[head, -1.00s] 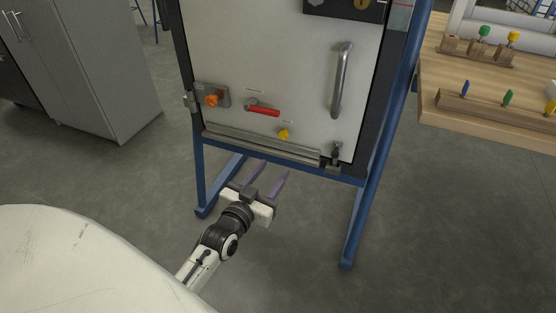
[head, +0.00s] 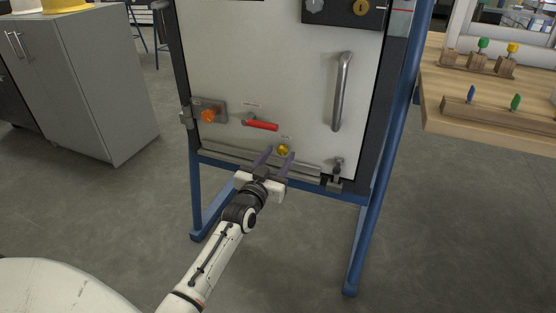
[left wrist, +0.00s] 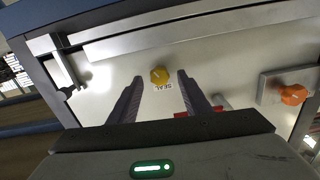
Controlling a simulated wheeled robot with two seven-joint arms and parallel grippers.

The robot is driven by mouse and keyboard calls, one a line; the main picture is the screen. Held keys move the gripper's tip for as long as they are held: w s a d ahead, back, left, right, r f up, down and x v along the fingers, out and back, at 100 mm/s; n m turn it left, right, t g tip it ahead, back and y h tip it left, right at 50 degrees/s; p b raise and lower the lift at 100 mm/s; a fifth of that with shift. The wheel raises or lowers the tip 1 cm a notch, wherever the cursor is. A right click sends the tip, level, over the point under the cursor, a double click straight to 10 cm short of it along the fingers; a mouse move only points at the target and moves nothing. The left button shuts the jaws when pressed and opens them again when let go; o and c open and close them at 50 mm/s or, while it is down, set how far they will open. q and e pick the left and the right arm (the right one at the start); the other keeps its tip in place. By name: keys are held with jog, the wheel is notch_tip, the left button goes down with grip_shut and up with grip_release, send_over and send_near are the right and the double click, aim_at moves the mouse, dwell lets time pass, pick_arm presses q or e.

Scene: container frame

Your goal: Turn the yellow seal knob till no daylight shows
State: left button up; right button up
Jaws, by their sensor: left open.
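The yellow seal knob (head: 283,149) is on the lower part of the pale door panel (head: 270,70), above a grey metal strip along the door's bottom edge. In the left wrist view the knob (left wrist: 159,75) shows beyond and between the two fingers, with a "SEAL" label beside it. My left gripper (head: 276,155) is open, its fingers pointing at the knob. It holds nothing; whether the fingertips reach past the knob's sides I cannot tell. My right gripper is not in view. No gap with daylight can be made out.
A red lever (head: 262,125) and an orange knob (head: 208,115) are left of the seal knob. A long door handle (head: 342,92) is at upper right, a small latch (head: 337,170) at lower right. A wooden bench (head: 490,115) stands right, grey cabinets (head: 85,85) left.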

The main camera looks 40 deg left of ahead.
pick_arm(q)
jog(key=c, duration=1)
jog(key=shift+c, duration=0.2)
jog(key=shift+r+m+p, duration=0.2)
jog(key=shift+m+p, duration=0.3)
jog(key=shift+p, duration=0.25)
jog(key=shift+m+p, duration=0.5)
jog(key=shift+p, duration=0.05)
jog(key=shift+m+p, duration=0.3)
jog(key=shift+m, duration=0.1)
jog(key=shift+f+m, duration=0.2)
jog(key=shift+m, duration=0.2)
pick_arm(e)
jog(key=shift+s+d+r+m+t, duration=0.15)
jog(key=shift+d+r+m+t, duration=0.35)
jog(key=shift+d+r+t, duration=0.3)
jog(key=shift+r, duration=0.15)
